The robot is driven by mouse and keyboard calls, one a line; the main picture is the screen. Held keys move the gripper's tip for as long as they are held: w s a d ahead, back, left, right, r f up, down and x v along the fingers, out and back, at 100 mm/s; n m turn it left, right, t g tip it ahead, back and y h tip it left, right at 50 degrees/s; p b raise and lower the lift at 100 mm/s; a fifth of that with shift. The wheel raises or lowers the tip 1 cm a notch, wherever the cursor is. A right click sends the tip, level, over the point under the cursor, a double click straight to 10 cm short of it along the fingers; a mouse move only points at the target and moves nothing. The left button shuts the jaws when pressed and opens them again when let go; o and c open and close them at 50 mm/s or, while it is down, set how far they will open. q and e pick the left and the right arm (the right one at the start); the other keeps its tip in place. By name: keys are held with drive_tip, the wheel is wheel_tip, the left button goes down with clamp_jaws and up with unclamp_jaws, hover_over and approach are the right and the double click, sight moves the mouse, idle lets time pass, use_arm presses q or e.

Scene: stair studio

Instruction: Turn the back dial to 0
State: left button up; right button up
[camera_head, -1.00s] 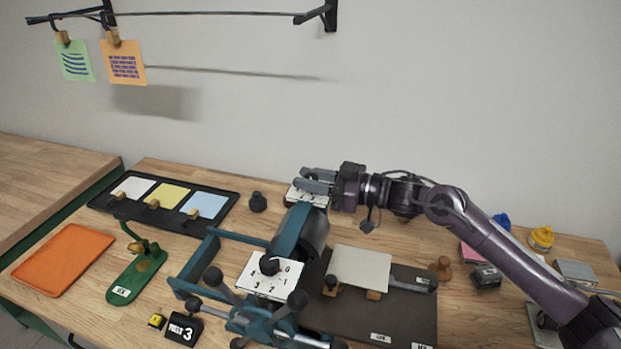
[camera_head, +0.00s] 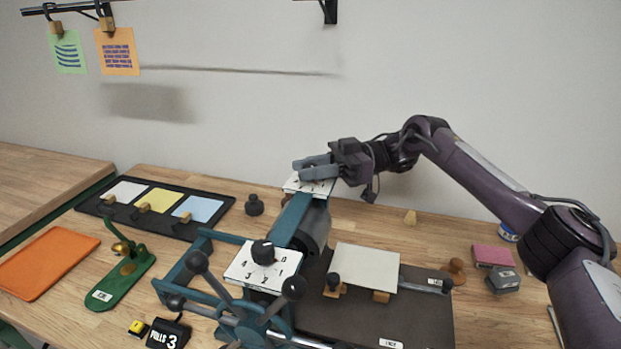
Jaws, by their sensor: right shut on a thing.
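The back dial's white plate (camera_head: 305,186) sits at the far end of the teal press (camera_head: 290,222). My right gripper (camera_head: 312,168) is over that plate, its fingers shut on the back dial's knob, which they hide. The dial's pointer and most of its digits cannot be read. The front dial (camera_head: 263,252), a black knob on a white numbered plate, stands at the near end of the press, clear of the gripper. My left gripper is not in view.
Black spoked handles (camera_head: 240,300) stick up at the press front. A white sheet (camera_head: 366,268) lies on the dark bed at right. A green bell stand (camera_head: 122,280), an orange tray (camera_head: 46,262) and a tray of coloured cards (camera_head: 155,200) are at left.

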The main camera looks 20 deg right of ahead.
drive_tip(key=shift+r+n+g+b, duration=0.1)
drive_tip(key=shift+n+g+b, duration=0.35)
drive_tip(key=shift+n+g, duration=0.75)
drive_tip(key=shift+n+g+h, duration=0.5)
drive_tip(key=shift+n+g, duration=0.1)
drive_tip(key=shift+g, duration=0.8)
drive_tip(key=shift+n+g+h, duration=0.4)
drive_tip(key=shift+n+g, duration=0.3)
drive_tip(key=shift+g, duration=0.3)
drive_tip(key=o, duration=1)
drive_tip(key=shift+c, duration=0.2)
wheel_tip(320, 180, up, 12)
drive_tip(key=f, duration=0.1)
wheel_tip(320, 180, up, 9)
drive_tip(key=p, duration=0.2)
hover_over(310, 166)
drive_tip(key=shift+o, duration=0.2)
